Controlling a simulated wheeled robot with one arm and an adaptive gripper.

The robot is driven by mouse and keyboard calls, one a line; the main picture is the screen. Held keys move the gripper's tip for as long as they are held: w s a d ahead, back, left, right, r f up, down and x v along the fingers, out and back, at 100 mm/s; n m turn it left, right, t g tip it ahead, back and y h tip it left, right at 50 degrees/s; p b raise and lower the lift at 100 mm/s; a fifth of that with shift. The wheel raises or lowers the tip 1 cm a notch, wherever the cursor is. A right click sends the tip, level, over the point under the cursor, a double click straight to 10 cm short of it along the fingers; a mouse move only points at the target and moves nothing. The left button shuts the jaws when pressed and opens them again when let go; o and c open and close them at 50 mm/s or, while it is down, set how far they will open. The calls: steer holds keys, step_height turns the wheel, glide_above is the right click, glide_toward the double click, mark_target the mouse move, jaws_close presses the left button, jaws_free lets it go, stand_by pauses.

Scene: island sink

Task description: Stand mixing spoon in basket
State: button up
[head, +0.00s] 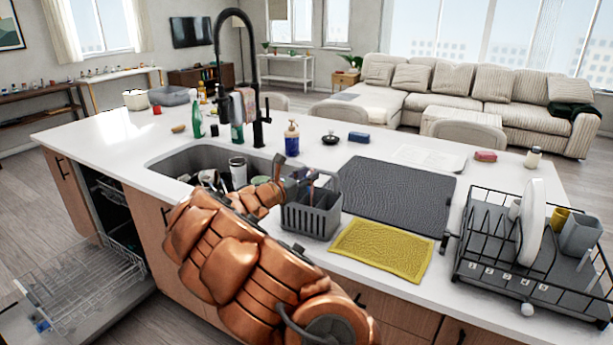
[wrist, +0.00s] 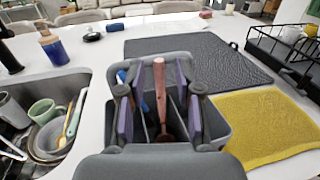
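The mixing spoon (wrist: 160,92) is reddish-brown and stands nearly upright in the grey basket (head: 312,221), handle up and wider end low among the dividers. The basket also shows in the wrist view (wrist: 219,132). My gripper (wrist: 160,120) is over the basket, its two purple-padded fingers apart on either side of the spoon. A gap shows between each pad and the spoon, so the gripper looks open. The spoon's lowest part is partly hidden in the basket. In the head view, my arm and gripper cover part of the basket's left side.
The sink (wrist: 66,85) with a green mug (wrist: 47,111) and bowls lies left of the basket. A dark drying mat (head: 398,193) and yellow cloth (head: 382,249) lie right of it. A black dish rack (head: 490,278) stands farther right. A soap bottle (head: 292,138) stands behind the sink.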

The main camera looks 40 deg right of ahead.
steer(key=shift+o, duration=0.7)
steer(key=shift+a, duration=0.1)
steer(key=s+a, duration=0.1)
steer(key=a, duration=1.1)
steer(key=shift+d, duration=0.1)
stand_by(0.3)
